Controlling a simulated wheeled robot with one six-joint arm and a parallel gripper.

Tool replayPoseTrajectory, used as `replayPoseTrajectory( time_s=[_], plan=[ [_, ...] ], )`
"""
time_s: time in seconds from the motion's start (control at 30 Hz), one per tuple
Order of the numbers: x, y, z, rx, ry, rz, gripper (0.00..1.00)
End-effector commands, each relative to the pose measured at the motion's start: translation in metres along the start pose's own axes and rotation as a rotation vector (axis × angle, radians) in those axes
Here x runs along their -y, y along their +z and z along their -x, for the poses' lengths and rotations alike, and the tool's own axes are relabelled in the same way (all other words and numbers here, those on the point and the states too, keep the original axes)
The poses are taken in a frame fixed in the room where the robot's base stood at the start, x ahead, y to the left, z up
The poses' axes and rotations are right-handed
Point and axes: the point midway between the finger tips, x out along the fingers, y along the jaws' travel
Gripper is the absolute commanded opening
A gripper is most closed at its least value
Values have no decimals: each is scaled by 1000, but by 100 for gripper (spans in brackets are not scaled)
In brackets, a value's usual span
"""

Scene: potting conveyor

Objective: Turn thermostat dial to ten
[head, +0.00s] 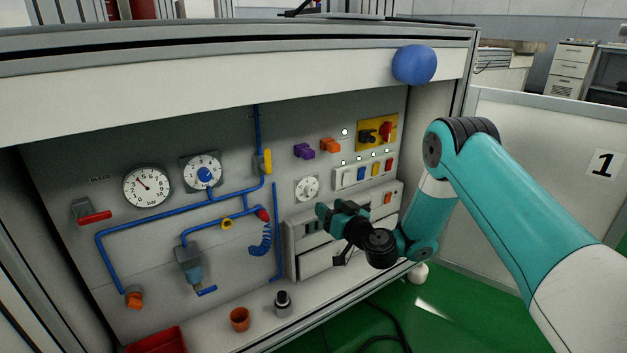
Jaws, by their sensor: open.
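A small round white dial (307,188) with marks around its rim sits on the grey panel, right of centre. It looks like the thermostat dial, but its setting is too small to read. My gripper (334,212) is in front of the panel, just below and to the right of this dial. It is open with nothing seen between its fingers, and appears apart from the dial. Two larger round faces are on the left: a gauge with a red needle (147,187) and a numbered face with a blue centre knob (205,172).
Blue pipes (150,222) with a yellow lever (267,161) cross the panel. A switch box (362,176) and a yellow switch plate (377,132) are right of the dial. Drawers (317,262) stand below my gripper. An orange cup (239,319) is on the ledge.

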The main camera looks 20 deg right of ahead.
Motion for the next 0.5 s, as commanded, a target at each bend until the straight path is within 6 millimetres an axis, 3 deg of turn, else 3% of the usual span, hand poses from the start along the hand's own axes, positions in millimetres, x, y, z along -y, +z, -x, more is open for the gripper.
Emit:
replayPoseTrajectory(
  time_s=[0.5],
  plan=[
    [2,1,-72,-4,-6,4,53]
  ],
)
